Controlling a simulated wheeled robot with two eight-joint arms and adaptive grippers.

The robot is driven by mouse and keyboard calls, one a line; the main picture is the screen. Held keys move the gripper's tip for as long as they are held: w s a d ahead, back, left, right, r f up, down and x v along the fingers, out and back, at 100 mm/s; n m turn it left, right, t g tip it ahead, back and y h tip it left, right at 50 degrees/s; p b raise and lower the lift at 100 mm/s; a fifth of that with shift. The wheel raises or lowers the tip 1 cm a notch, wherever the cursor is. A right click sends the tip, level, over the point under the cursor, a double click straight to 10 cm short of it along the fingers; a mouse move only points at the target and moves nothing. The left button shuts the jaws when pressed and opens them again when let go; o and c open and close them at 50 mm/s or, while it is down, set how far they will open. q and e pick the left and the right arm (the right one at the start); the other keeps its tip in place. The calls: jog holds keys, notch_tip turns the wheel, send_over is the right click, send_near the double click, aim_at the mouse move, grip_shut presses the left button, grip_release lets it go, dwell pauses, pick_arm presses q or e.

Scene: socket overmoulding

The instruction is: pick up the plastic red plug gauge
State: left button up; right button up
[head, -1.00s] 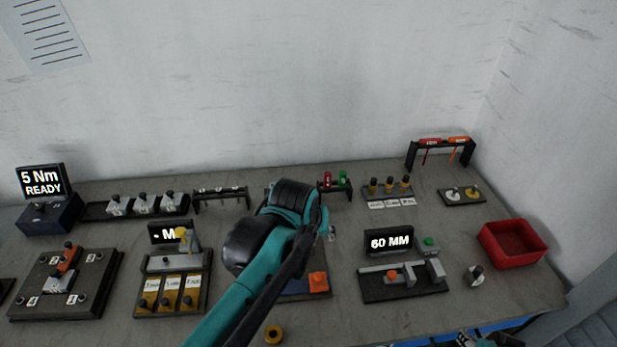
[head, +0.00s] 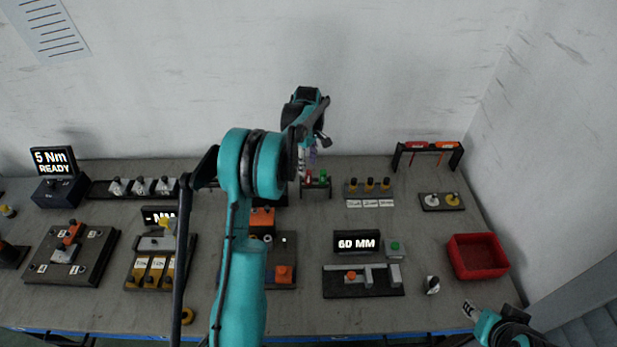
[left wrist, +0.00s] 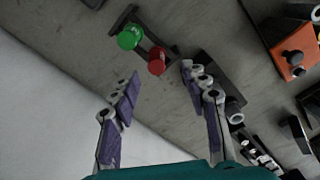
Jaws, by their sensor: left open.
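The red plug gauge (head: 308,180) stands in a small dark rack (head: 316,194) at the back of the bench, beside a green one (head: 323,179). In the left wrist view the red gauge (left wrist: 156,62) shows its round end between and just beyond the open fingers; the green gauge (left wrist: 130,37) is up and to its left. My left gripper (head: 308,168) is above and behind the rack, fingers apart and empty, not touching the gauge; in the left wrist view its purple pads (left wrist: 161,76) show. My right gripper (head: 470,309) is at the lower right, its jaws too small to judge.
A red bin (head: 477,256) sits at the right, and a 60 MM display (head: 357,242) in front. A rack with red and orange tools (head: 430,148) stands at the back right. The wall is close behind.

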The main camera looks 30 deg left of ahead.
aim_at(308, 172)
pick_arm(q)
jog(key=f, duration=0.2)
jog(key=f+b, duration=0.1)
jog(key=f, duration=0.3)
jog(key=shift+w+a+f+b, duration=0.15)
jog(key=shift+w+f+b, duration=0.15)
jog(key=shift+f+b, duration=0.1)
jog(key=shift+r, duration=0.1)
jog(key=shift+c, duration=0.2)
grip_shut()
